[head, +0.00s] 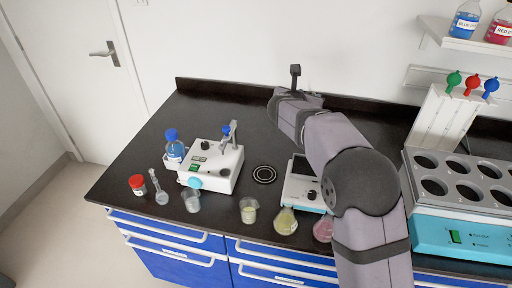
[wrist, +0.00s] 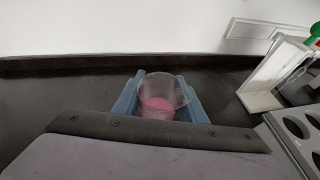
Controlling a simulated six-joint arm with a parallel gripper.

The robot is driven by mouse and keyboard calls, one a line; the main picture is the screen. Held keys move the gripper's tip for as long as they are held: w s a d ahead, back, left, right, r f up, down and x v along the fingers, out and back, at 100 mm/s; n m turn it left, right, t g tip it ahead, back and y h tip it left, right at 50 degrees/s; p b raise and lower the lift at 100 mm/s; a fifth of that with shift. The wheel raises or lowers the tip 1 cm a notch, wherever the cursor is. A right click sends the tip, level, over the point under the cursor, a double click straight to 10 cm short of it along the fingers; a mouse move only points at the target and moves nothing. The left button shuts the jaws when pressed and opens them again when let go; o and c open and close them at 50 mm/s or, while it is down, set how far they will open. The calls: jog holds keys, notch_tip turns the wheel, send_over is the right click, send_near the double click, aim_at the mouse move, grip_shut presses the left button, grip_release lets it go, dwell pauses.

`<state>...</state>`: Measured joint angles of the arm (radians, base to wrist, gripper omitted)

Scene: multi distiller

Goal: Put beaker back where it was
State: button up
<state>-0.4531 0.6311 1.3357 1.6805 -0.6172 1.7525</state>
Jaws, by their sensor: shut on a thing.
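A clear beaker (wrist: 158,103) with pink contents sits between the blue fingers of my gripper (wrist: 162,96) in the wrist view. The gripper is shut on it. The beaker looks roughly upright over the dark bench, near the back wall; I cannot tell whether it touches the bench. In the head view my arm reaches toward the back of the bench and hides the fingers and the held beaker. Another beaker (head: 249,211) with pale yellow contents stands at the front edge, and a clear beaker (head: 192,201) stands farther left.
A yellow flask (head: 286,222) and a pink flask (head: 323,230) stand at the front by a balance (head: 300,188). A stirrer device (head: 210,168) is on the left. A pipette stand (head: 440,128) and a block with round holes (head: 460,175) are right. The back middle is bare.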

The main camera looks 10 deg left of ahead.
aim_at(259, 143)
jog(key=w+a+f+n+y+b, duration=0.1)
jog(key=w+a+f+n+y, duration=0.3)
jog(key=a, duration=0.4)
notch_tip(259, 143, down, 2)
jog(key=shift+w+a+f+n+y+b, duration=0.15)
jog(key=shift+w+a+n+y+b, duration=0.1)
jog(key=shift+w+n+y+b, duration=0.25)
jog(key=a+f+n+y, duration=0.1)
jog(key=a+f, duration=0.1)
jog(key=a+f+n+g+y, duration=0.1)
jog(key=a+f+y, duration=0.1)
jog(key=a+f+n+y+b, duration=0.1)
jog(key=a+f+n, duration=0.1)
jog(key=a, duration=0.1)
jog(key=shift+w+g+y, duration=0.1)
jog(key=shift+g+y, duration=0.3)
jog(key=shift+n+y, duration=0.3)
jog(key=shift+a+f+b, duration=0.2)
jog(key=shift+f+b, duration=1.45)
jog(key=shift+f, duration=0.95)
jog(key=shift+a+f+b, duration=0.15)
jog(key=shift+f+b, duration=1.5)
jog(key=shift+f, duration=0.95)
jog(key=shift+f, duration=0.2)
jog(key=o, duration=1.2)
jog(key=shift+c, duration=0.2)
jog(key=shift+r, duration=0.1)
